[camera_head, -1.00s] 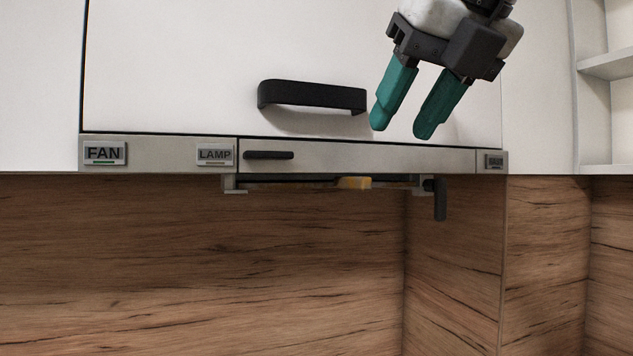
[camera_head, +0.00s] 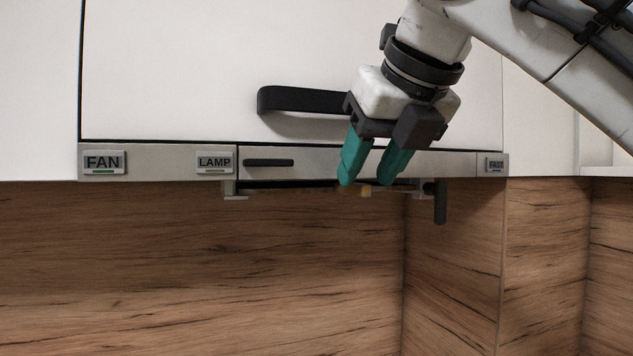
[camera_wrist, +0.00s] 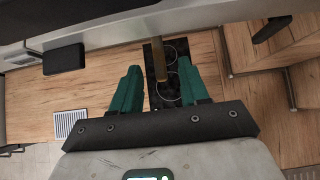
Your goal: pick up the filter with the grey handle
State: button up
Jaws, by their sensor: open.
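My gripper (camera_head: 366,181) is open and empty, with its two teal fingers pointing down in front of the hood's lower edge. The fingers also show in the wrist view (camera_wrist: 159,68). A thin dark filter-like panel (camera_head: 290,186) sits in rails under the hood, seen almost edge-on. A tan tab (camera_head: 366,190) shows at this panel, just behind and between my fingertips. In the wrist view the tan tab (camera_wrist: 160,59) lies between the fingers in the picture; I cannot tell if they touch it. I cannot make out a grey handle on any filter.
The hood front (camera_head: 340,163) has FAN and LAMP buttons at left and another at right. A black cabinet handle (camera_head: 300,99) sticks out above. A dark lever (camera_head: 440,202) hangs right of the rails. Below are a hob (camera_wrist: 172,85) and a striped panel (camera_wrist: 70,122).

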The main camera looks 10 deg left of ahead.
jog(key=shift+x, duration=0.8)
jog(key=shift+c, duration=0.2)
grip_shut()
